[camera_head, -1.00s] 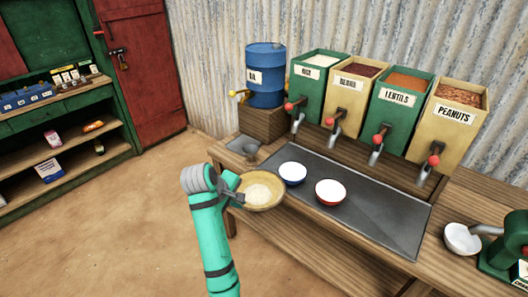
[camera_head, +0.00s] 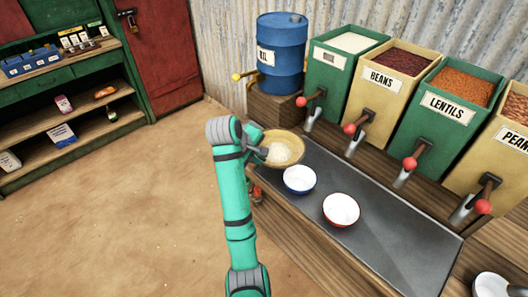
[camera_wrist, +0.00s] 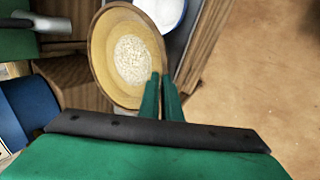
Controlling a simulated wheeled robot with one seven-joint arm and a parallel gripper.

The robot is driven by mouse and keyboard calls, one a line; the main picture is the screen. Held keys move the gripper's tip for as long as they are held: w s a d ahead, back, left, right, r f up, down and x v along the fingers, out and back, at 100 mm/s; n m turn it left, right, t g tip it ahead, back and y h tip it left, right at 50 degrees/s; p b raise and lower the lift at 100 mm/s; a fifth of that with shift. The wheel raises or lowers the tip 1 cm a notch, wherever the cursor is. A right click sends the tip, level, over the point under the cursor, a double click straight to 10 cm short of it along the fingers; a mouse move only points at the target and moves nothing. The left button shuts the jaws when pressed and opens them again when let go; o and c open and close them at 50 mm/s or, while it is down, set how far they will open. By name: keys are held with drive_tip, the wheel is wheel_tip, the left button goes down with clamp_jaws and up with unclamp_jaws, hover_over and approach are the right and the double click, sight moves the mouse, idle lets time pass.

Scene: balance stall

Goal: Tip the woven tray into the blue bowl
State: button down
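The woven tray (camera_head: 290,158) is a round tan dish with a pile of pale grain in it. My gripper (camera_wrist: 163,88) is shut on the near rim of the tray and holds it up beside the blue bowl; the tray also shows in the wrist view (camera_wrist: 101,50). The blue bowl (camera_head: 300,181), white inside with a blue outside, stands on the dark metal counter just right of and below the tray in the head view. Part of the bowl shows past the tray's rim in the wrist view (camera_wrist: 165,8). The bowl looks empty.
A red bowl (camera_head: 341,211), white inside, stands right of the blue one on the dark counter (camera_head: 395,240). Bins with taps, marked beans (camera_head: 383,77) and lentils (camera_head: 447,106), and a blue drum (camera_head: 281,62) line the back. A white pan (camera_head: 491,284) sits at lower right.

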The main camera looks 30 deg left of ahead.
drive_tip(key=shift+s+d+r+m+t+y, duration=0.15)
drive_tip(key=shift+d+t+y, duration=0.1)
drive_tip(key=shift+d+y, duration=0.2)
drive_tip(key=shift+s+d+f+m+t+y, duration=0.1)
drive_tip(key=shift+d+m+t+y, duration=0.15)
drive_tip(key=shift+y, duration=0.3)
drive_tip(key=shift+s+d+r+m+t+y, duration=0.1)
drive_tip(key=shift+s+d+t+y, duration=0.1)
drive_tip(key=shift+d+y, duration=0.3)
drive_tip(key=s+d+f+m+t+y, duration=0.1)
drive_tip(key=s+d+m+t+y, duration=0.3)
drive_tip(key=d+m+t+y, duration=0.5)
drive_tip(key=shift+s+d+f+t+y, duration=0.15)
drive_tip(key=shift+d+f+t+y, duration=0.1)
drive_tip(key=shift+d+t+y, duration=1.25)
idle(0.5)
drive_tip(key=shift+d, duration=0.15)
idle(1.2)
